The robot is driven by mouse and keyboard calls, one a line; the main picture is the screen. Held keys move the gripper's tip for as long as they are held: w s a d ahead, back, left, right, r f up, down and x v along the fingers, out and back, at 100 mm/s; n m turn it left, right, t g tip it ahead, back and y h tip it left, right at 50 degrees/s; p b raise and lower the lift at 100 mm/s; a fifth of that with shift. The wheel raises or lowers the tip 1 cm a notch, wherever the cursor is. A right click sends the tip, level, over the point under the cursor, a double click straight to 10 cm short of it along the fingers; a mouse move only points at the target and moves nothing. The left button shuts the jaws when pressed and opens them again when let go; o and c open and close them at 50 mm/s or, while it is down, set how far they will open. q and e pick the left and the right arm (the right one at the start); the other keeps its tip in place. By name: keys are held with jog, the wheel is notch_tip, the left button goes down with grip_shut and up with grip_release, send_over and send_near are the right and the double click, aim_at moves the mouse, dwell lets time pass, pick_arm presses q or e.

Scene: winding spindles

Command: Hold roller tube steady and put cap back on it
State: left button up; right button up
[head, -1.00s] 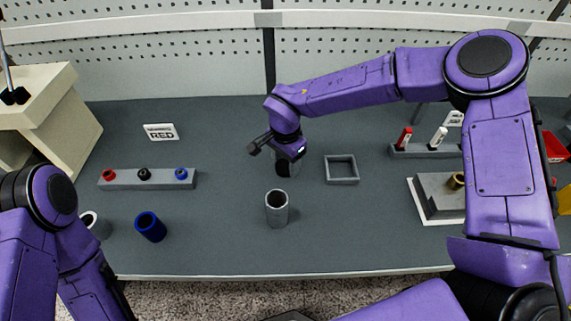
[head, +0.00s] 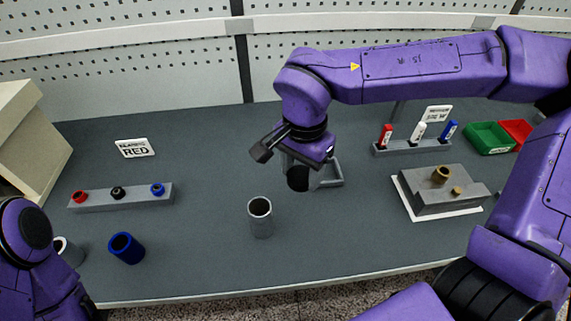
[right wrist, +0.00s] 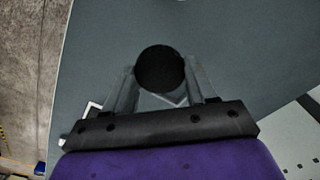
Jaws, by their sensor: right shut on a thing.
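An open grey roller tube (head: 260,218) stands upright on the table in the middle of the head view. A blue tube (head: 126,249) stands to its left, and a pale tube (head: 69,253) is partly hidden by my left arm. My right gripper (head: 298,168) is shut on a black round thing (head: 298,180), apart from the grey tube, beyond it and to its right. In the right wrist view the black thing's round dark face (right wrist: 160,68) shows between the fingers. I cannot tell whether it is a cap. My left gripper is out of view.
A grey rack (head: 95,200) holds red, black and blue pieces. At the right are a marker stand (head: 404,149), a grey block with brass parts (head: 450,198) and a green bin (head: 488,138). The table around the grey tube is clear.

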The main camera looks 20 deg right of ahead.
jog(key=shift+s+d+r, duration=0.1)
jog(key=shift+s+r, duration=0.1)
jog(key=shift+s, duration=0.25)
jog(key=w+f+n, duration=0.3)
jog(key=n, duration=0.1)
jog(key=w+d+f+n, duration=0.1)
jog(key=w+f+n, duration=0.2)
jog(key=w+n, duration=0.1)
jog(key=w+f+n, duration=0.3)
jog(key=f, duration=0.1)
jog(key=shift+w+d+n, duration=0.2)
jog(key=shift+d+n, duration=0.15)
jog(key=shift+n, duration=0.05)
